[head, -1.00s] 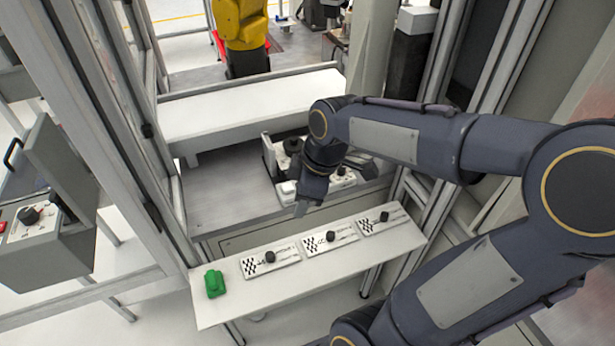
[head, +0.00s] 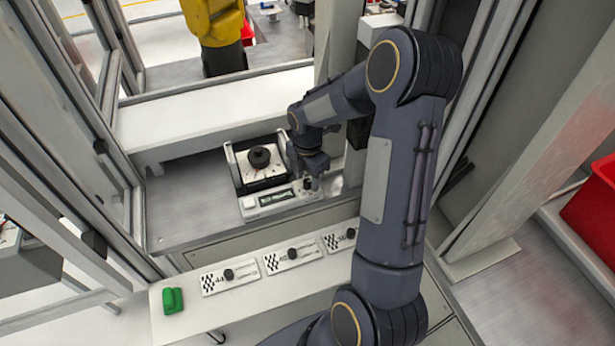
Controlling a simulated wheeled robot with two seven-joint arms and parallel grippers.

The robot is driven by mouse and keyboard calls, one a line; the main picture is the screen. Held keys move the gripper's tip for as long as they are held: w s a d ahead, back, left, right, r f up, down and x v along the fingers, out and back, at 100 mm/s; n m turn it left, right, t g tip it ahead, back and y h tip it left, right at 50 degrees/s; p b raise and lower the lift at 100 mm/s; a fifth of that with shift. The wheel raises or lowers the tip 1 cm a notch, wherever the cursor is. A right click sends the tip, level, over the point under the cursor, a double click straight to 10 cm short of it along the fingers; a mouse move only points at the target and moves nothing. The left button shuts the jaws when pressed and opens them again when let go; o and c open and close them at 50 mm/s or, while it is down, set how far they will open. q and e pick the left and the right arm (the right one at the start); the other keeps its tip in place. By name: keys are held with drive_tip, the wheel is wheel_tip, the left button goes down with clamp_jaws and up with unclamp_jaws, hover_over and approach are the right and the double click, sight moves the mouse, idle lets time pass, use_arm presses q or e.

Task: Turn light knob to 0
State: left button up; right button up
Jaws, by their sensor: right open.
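A device sits on the grey metal bench, with a white control panel (head: 272,198) at its front that carries a small dark display. A large round black knob (head: 259,157) stands in the black and white tray behind that panel. My right gripper (head: 309,186) points down at the right end of the panel, over or beside a small knob there that it mostly hides. Its jaws are open. I cannot tell whether it touches the knob, nor read the knob's setting. My left gripper is not in view.
A white shelf (head: 185,322) in front holds a green object (head: 173,300) and several plates with black knobs, such as the left one (head: 228,275). Metal frame posts stand on both sides. A yellow robot arm (head: 214,22) is behind. The bench's left part is clear.

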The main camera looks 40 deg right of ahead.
drive_tip(key=shift+f, duration=0.4)
clamp_jaws()
